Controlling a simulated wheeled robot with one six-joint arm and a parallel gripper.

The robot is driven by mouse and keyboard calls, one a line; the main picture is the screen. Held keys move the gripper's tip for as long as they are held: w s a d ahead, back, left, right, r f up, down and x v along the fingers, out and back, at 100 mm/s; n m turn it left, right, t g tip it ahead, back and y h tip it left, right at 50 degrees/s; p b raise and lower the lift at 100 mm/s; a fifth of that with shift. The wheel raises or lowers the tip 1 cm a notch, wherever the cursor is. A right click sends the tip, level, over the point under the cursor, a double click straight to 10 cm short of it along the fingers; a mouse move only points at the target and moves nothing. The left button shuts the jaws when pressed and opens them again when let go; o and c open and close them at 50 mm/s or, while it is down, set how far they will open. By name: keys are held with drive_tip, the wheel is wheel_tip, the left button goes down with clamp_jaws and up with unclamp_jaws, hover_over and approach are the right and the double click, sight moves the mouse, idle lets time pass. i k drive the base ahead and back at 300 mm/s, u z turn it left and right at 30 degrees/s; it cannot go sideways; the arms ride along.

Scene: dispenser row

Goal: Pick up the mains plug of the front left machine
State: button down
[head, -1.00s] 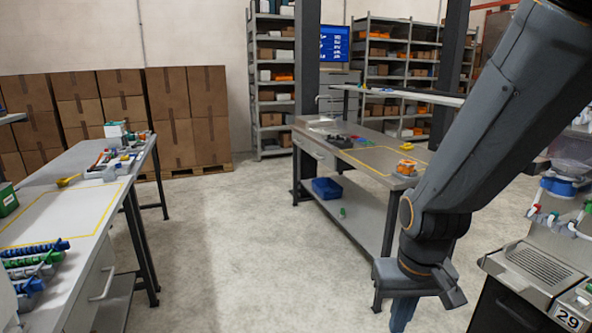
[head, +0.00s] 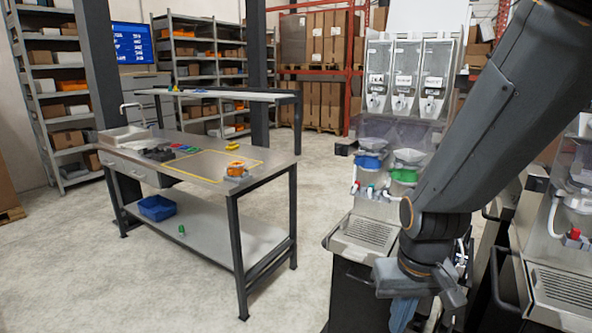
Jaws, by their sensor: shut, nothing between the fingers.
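A dispenser machine (head: 362,235) with a grey ribbed drip tray stands right of centre, partly behind my arm. A second machine (head: 565,285) stands at the right edge, cut off by the frame. I cannot tell which of them is the front left machine. I see no mains plug; the sides and floor by the machines are largely hidden by my arm or dark. My gripper (head: 403,312) points down at the bottom of the head view, in front of the first machine. It is shut and empty, and its tips are near the lower edge.
A steel workbench (head: 196,190) with a lower shelf stands at left centre, holding an orange object (head: 236,170). A blue bin (head: 157,208) sits on its shelf. Shelving (head: 190,75) stands behind. Concrete floor is clear between the bench and the machines.

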sight(464, 245)
drive_tip(key=z, duration=1.1)
drive_tip(key=i, duration=0.5)
drive_tip(key=z, duration=0.05)
drive_tip(key=k, duration=0.5)
drive_tip(key=z, duration=2.3)
drive_tip(key=k, duration=0.9)
drive_tip(key=u, duration=1.95)
drive_tip(key=i, duration=0.5)
drive_tip(key=u, duration=0.05)
